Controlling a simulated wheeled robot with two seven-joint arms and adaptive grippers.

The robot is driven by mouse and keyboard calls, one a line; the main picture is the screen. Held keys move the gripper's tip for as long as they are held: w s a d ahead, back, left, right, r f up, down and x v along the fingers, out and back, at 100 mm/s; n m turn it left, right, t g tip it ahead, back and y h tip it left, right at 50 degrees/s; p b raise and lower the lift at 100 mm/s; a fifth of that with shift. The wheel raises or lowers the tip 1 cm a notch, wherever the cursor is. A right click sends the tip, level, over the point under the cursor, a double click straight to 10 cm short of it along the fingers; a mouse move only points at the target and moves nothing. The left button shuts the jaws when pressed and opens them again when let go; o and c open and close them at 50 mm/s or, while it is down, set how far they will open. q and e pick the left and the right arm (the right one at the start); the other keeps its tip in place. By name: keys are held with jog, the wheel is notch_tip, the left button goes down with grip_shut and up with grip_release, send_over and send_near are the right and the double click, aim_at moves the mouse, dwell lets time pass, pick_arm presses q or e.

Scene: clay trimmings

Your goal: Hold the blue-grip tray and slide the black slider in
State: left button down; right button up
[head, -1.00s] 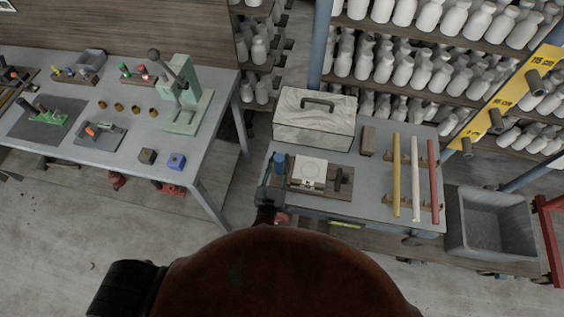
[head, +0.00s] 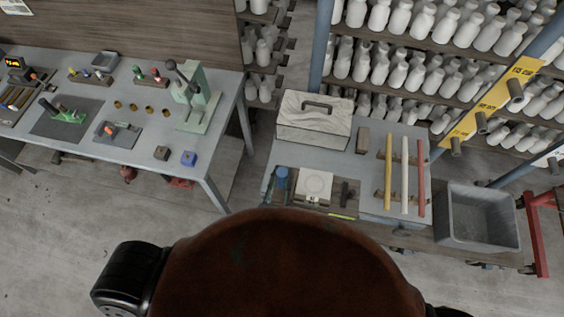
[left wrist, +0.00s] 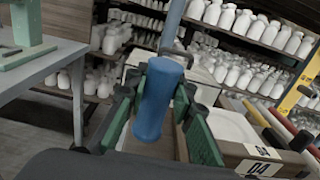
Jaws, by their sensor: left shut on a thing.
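The tray's blue grip (head: 282,178) stands at the left end of the small bench in the head view. It shows upright and large in the left wrist view (left wrist: 158,98). My left gripper (left wrist: 160,125) is shut on it, with green fingers on both sides; in the head view my body hides most of this gripper. Just right of the grip is a white square plate (head: 315,184) with a round mark, on a brown base. A small dark piece, apparently the black slider (head: 346,191), lies right of the plate. My right gripper is not in view.
A lidded box (head: 314,122) stands behind. Yellow (head: 388,172), white and red rods lie on supports to the right, with a grey bin (head: 477,217) beyond. A workbench (head: 220,120) with tools stands left. Shelves of white bottles fill the back.

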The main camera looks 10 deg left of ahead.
pick_arm(q)
jog(key=shift+s+d+r, duration=0.15)
jog(key=shift+s+r, duration=0.25)
jog(key=shift+s, duration=0.35)
jog(key=shift+w+a+f+b, duration=0.25)
jog(key=shift+w+f+b, duration=0.35)
jog(key=shift+w+f, duration=0.45)
jog(key=shift+w+a+f+b, duration=0.2)
jog(key=shift+w+f+b, duration=0.35)
jog(key=shift+w+f, duration=0.55)
jog(key=shift+w+a+f+b, duration=0.25)
jog(key=shift+w+f+b, duration=0.35)
jog(key=shift+w+f, duration=0.45)
jog(key=shift+w+a+f+b, duration=0.2)
jog(key=shift+w+f+b, duration=0.5)
jog(key=shift+w, duration=0.25)
jog(key=shift+w+a+f+b, duration=0.2)
jog(key=shift+w+f+b, duration=0.3)
jog(key=shift+w+f, duration=0.35)
jog(key=shift+w+a+f+b, duration=0.2)
jog(key=shift+w+f+b, duration=0.45)
jog(key=shift+w, duration=0.35)
jog(key=shift+f, duration=0.1)
jog(key=shift+w+a+f+b, duration=0.1)
jog(key=shift+w+f+b, duration=0.5)
jog(key=shift+f, duration=0.1)
jog(key=shift+f, duration=0.2)
